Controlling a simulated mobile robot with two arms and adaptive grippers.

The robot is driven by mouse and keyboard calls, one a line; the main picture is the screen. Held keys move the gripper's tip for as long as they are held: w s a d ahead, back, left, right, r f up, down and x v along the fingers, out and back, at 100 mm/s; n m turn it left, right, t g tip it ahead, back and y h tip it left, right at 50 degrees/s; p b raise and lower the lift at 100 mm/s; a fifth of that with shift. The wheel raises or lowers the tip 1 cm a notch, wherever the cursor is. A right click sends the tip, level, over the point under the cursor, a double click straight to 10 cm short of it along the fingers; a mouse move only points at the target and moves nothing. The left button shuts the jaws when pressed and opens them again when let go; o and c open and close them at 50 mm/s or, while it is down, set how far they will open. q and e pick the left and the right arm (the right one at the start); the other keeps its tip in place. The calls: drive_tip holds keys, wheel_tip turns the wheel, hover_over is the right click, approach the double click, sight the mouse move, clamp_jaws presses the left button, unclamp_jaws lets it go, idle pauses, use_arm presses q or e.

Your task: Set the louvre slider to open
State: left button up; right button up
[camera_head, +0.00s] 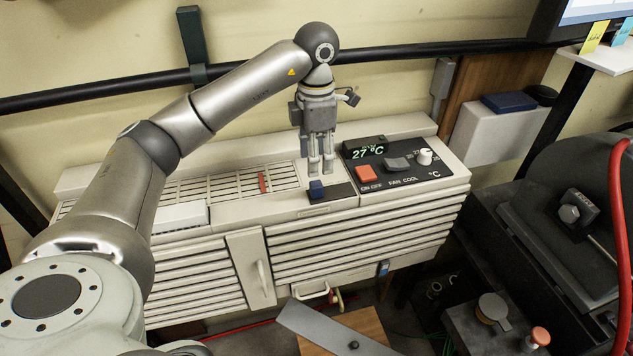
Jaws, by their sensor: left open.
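A blue slider knob (316,189) sits at the left part of a short dark track (336,193) on the top front of the cream air-conditioner unit (400,210). I take it to be the louvre slider; any label is too small to read. My left gripper (321,170) points down just above and behind the knob. Its two fingers are a little apart with nothing between them. I cannot tell whether a fingertip touches the knob. My right gripper is not in view.
Right of the track is a black control panel (420,178) with a red button (367,174), a grey rocker (397,164), a white knob (425,157) and a 27 °C display. A red tab (262,182) stands in the top grille. A black pipe (410,51) runs along the wall.

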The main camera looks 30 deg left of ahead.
sight(317, 183)
use_arm(q)
wheel_tip(317, 183, down, 7)
drive_tip(key=shift+f+p, duration=0.1)
drive_tip(key=shift+p, duration=1.05)
drive_tip(key=shift+f, duration=0.6)
clamp_jaws()
